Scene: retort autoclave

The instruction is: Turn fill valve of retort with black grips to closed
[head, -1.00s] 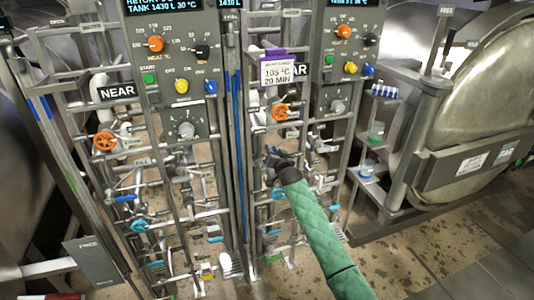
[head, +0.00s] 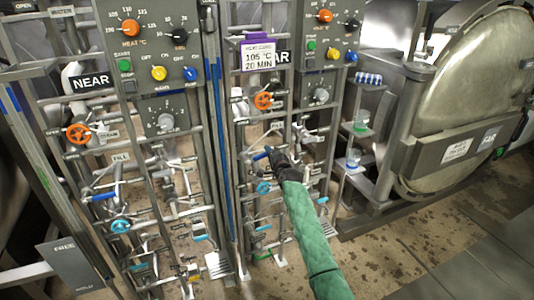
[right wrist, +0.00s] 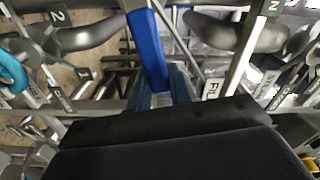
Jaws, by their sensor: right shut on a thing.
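A blue lever handle (right wrist: 148,50) fills the middle of the right wrist view, held between the fingers of my right gripper (right wrist: 160,90). In the head view my right gripper (head: 270,153) is at the right-hand pipe rack, shut on this blue handle (head: 260,156), whose end shows just left of the fingers. The rest of the valve is hidden by the gripper. Another blue lever (head: 103,197) is on the left-hand rack, below its own FILL label (head: 121,157). My left gripper is not in view.
An orange handwheel (head: 263,100) is above my gripper and a light-blue handwheel (head: 263,187) is just below it. Grey pipes crowd both sides. A purple-topped card (head: 259,56) hangs above. A round steel door (head: 480,100) is at the right, with open floor before it.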

